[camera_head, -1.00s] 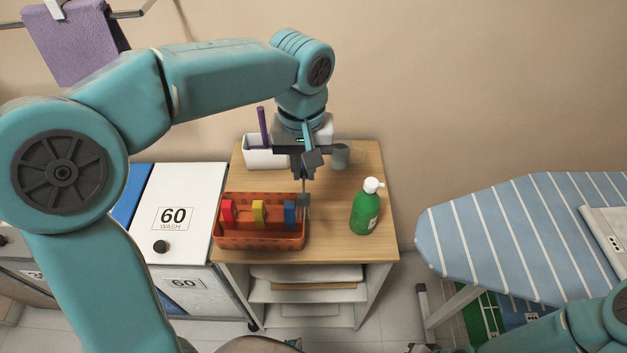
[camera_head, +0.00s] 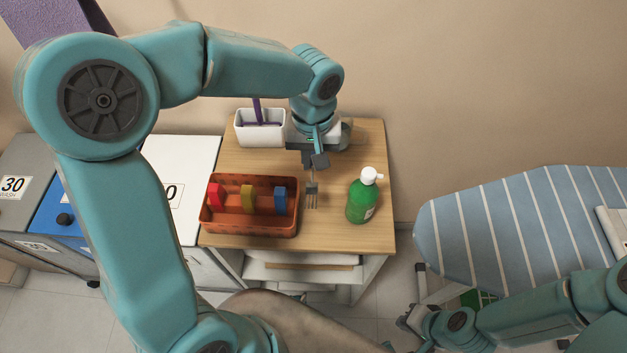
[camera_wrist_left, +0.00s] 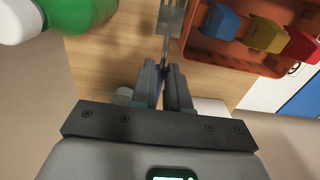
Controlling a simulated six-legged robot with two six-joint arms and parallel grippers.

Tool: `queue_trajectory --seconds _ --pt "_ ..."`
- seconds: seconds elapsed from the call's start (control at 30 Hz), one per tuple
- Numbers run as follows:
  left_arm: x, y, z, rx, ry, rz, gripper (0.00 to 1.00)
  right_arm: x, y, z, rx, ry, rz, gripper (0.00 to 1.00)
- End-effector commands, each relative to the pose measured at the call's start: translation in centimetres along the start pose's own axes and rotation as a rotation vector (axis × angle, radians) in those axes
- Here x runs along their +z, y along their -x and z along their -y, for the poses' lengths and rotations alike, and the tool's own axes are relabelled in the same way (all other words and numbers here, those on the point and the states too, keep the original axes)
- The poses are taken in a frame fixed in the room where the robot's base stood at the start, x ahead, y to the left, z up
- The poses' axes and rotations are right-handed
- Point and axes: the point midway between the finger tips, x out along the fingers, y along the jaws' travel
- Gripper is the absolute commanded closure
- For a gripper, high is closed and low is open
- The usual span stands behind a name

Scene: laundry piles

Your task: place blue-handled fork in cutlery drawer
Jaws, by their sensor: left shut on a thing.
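My left gripper (camera_head: 315,163) is shut on a metal fork (camera_head: 311,194), tines pointing down and towards the front of the wooden tabletop. The fork is just right of the orange tray, between it and the green bottle; I cannot tell whether it touches the top. In the left wrist view the gripper (camera_wrist_left: 166,78) closes around the fork's handle, with a little blue showing; the fork's head (camera_wrist_left: 171,18) is at the top edge. Under the tabletop is a white front with a wooden strip (camera_head: 305,267), perhaps a drawer. My right gripper (camera_head: 408,325) is low at right, its jaws unclear.
The orange tray (camera_head: 247,228) holds red, yellow and blue upright pieces. A green bottle (camera_head: 358,206) with white top stands right of the fork. A white holder (camera_head: 259,135) with a purple stick is behind. A striped ironing board (camera_head: 520,235) is at right.

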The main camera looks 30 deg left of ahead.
Motion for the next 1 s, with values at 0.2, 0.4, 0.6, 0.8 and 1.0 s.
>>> queue_trajectory --seconds 0.2,0.4,0.6,0.8,1.0 --pt "0.0 -5.1 -0.1 -0.001 0.0 0.003 1.0 0.0 -0.2 -0.1 0.0 0.0 0.001 1.0" --pt "-0.2 -7.1 -0.2 -0.002 0.0 0.002 1.0 0.0 -0.3 -0.1 0.0 0.0 0.0 1.0" --pt "-0.3 -10.1 -0.3 -0.001 0.001 0.002 1.0 0.0 -0.5 -0.2 0.0 0.0 0.0 1.0" --pt "-0.4 -10.5 -0.3 0.001 0.0 -0.001 1.0 0.0 -0.5 -0.2 0.0 0.0 0.0 1.0" --pt "-0.4 -10.8 -0.3 0.0 0.0 -0.001 1.0 0.0 -0.9 -0.3 0.0 0.0 0.0 1.0"
